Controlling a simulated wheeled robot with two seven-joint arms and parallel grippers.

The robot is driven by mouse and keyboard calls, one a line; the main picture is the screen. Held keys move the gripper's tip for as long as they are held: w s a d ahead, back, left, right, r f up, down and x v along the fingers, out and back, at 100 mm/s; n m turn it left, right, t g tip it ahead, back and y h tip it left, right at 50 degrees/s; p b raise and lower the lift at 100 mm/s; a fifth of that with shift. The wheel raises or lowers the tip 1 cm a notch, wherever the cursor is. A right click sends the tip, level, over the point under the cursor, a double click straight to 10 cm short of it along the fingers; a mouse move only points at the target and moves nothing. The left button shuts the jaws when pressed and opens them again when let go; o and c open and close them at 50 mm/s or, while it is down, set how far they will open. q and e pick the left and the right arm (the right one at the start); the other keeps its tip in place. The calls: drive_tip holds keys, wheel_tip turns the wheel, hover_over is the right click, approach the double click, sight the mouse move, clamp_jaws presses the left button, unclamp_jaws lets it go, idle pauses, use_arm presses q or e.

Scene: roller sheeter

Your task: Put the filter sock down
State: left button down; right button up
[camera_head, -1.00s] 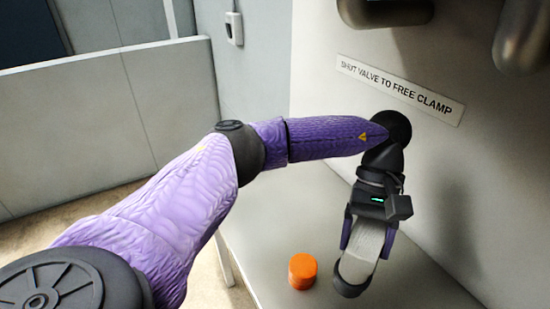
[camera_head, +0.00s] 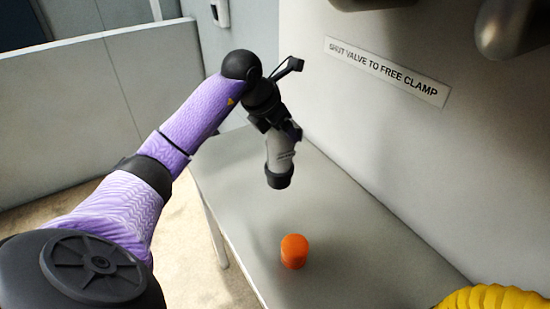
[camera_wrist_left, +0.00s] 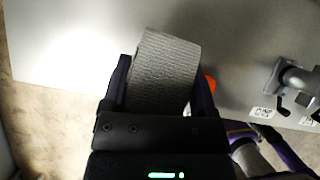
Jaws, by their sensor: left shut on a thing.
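The filter sock (camera_head: 281,157) is a pale grey cylinder with a dark end cap, hanging nearly upright in the head view. My left gripper (camera_head: 276,135) is shut around its upper part. In the left wrist view the sock (camera_wrist_left: 165,72) shows as grey woven fabric between the two fingers of my left gripper (camera_wrist_left: 158,85). The sock appears to be above the grey bench (camera_head: 340,215), toward its far left part. How far its lower end is from the surface is hard to tell. My right gripper is not in view.
A short orange cylinder (camera_head: 294,251) stands on the bench, nearer than the sock. A wall with a label (camera_head: 387,72) rises along the right. Dark rounded fittings (camera_head: 515,28) hang above. A yellow ribbed thing (camera_head: 490,298) shows at bottom right. Bench around the orange cylinder is bare.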

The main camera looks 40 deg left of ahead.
sight(277, 161)
use_arm(q)
drive_tip(key=shift+n+y, duration=0.3)
drive_tip(key=shift+n, duration=0.1)
drive_tip(key=f, duration=0.3)
drive_tip(key=f+b, duration=0.1)
drive_tip(key=f, duration=0.2)
drive_tip(key=a+f, duration=0.1)
drive_tip(key=f, duration=0.2)
drive_tip(key=shift+f+b, duration=0.4)
unclamp_jaws()
drive_tip(key=shift+s+f, duration=0.1)
drive_tip(key=shift+r, duration=0.25)
drive_tip(key=p+v, duration=0.2)
drive_tip(key=v, duration=0.9)
drive_tip(key=shift+s+r, duration=0.25)
drive_tip(key=shift+r, duration=0.1)
